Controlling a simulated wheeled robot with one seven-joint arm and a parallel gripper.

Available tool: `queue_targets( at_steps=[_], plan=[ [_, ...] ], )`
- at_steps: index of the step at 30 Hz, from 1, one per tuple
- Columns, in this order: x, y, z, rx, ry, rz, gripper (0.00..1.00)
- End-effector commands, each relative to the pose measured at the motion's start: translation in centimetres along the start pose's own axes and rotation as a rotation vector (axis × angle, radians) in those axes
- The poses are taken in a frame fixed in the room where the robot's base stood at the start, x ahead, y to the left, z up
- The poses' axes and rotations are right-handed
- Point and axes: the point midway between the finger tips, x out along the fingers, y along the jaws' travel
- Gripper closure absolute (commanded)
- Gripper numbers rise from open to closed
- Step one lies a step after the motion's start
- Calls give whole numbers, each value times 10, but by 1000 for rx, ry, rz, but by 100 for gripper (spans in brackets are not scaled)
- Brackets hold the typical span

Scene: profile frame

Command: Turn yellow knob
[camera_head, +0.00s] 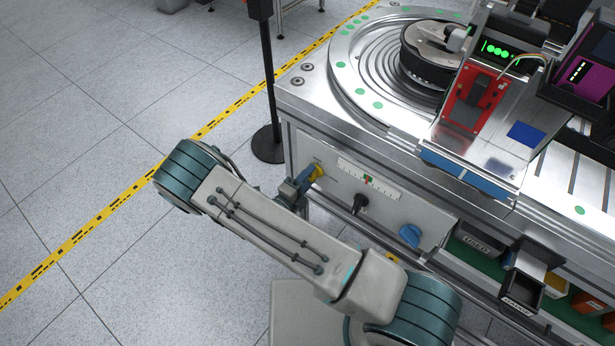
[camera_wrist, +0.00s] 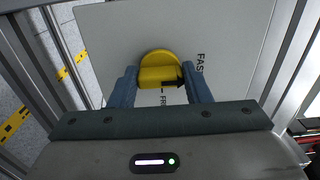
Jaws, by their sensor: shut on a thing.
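The yellow knob (camera_wrist: 158,64) sits on a light grey panel (camera_wrist: 225,35) in the wrist view, with a black pointer mark on its right side. Printed letters reading "FAST" stand to its right, and more print lies below it, partly hidden. My gripper (camera_wrist: 160,84) has one finger on each side of the knob and is shut on it. In the head view the knob (camera_head: 317,171) shows at the left end of the panel, with my gripper (camera_head: 306,180) at it. My forearm reaches up to it from the lower right.
On the same panel are a black knob (camera_head: 358,203), a blue knob (camera_head: 410,235) and a scale strip (camera_head: 368,180). A black post (camera_head: 267,90) on a round base stands left of the machine. Small bins (camera_head: 522,287) hang at the lower right. Open floor lies at the left.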

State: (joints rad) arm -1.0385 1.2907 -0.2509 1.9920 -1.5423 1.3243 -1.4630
Motion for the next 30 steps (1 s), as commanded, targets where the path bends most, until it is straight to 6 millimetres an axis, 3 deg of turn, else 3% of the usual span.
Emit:
queue_targets(
  at_steps=[9,10,12,23,30],
  plan=[
    [-1,1,0,-4,-1,2,79],
    [-1,1,0,-4,-1,2,48],
    [-1,1,0,-3,-1,2,35],
    [-6,0,0,-1,-2,1,35],
    [-50,1,1,-1,-4,3,35]
  ],
)
